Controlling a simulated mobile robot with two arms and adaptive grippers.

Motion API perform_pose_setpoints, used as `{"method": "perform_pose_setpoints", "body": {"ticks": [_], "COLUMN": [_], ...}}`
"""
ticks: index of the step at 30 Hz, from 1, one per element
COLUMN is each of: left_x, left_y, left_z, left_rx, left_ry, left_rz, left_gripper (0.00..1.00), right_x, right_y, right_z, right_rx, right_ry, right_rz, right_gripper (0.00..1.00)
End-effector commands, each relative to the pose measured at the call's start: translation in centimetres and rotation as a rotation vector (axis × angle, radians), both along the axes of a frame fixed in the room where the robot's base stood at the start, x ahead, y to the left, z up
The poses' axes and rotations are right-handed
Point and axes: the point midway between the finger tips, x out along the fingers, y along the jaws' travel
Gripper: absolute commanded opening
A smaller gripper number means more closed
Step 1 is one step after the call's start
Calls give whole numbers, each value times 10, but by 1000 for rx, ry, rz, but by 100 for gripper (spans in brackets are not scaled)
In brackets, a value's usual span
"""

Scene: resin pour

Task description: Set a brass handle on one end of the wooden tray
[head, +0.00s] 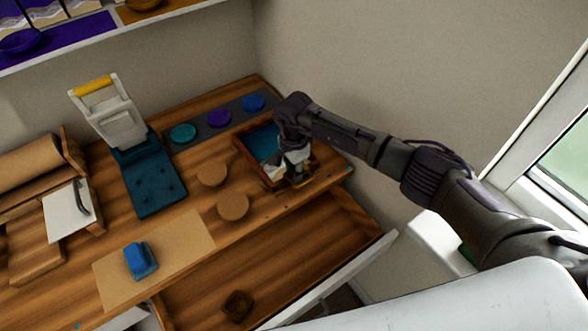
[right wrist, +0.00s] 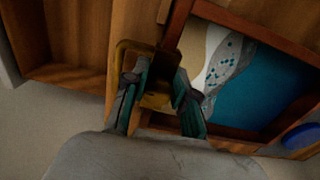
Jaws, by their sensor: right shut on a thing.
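The wooden tray (head: 240,150) stands at the back right of the bench, with a blue resin area and a white-and-sand area inside its frame. Its wooden rim (right wrist: 270,42) also shows in the right wrist view. My right gripper (head: 296,179) points down at the tray's near right end. It is shut on a yellow brass handle (right wrist: 122,56), a bent bar beside the tray's end wall. Fingers hide part of the handle, and I cannot tell whether it touches the tray. My left gripper is not in view.
An open drawer (head: 285,255) juts out in front, with a small dark brown piece (head: 238,305) inside. Two cork discs (head: 233,206) lie left of the tray. Coloured pots (head: 219,117) stand behind it. A blue block (head: 140,260) sits on a tan sheet (head: 180,243).

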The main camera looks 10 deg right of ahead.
Motion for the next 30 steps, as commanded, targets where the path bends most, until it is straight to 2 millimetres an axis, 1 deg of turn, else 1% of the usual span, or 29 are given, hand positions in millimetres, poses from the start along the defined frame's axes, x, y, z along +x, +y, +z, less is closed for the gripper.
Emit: {"method": "perform_pose_setpoints", "body": {"ticks": [30], "left_x": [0], "left_y": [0], "left_z": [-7], "left_rx": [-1], "left_ry": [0], "left_rz": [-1], "left_gripper": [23], "right_x": [0], "right_y": [0], "right_z": [-3], "right_rx": [0], "right_ry": [0], "right_rz": [0], "right_gripper": [0]}}
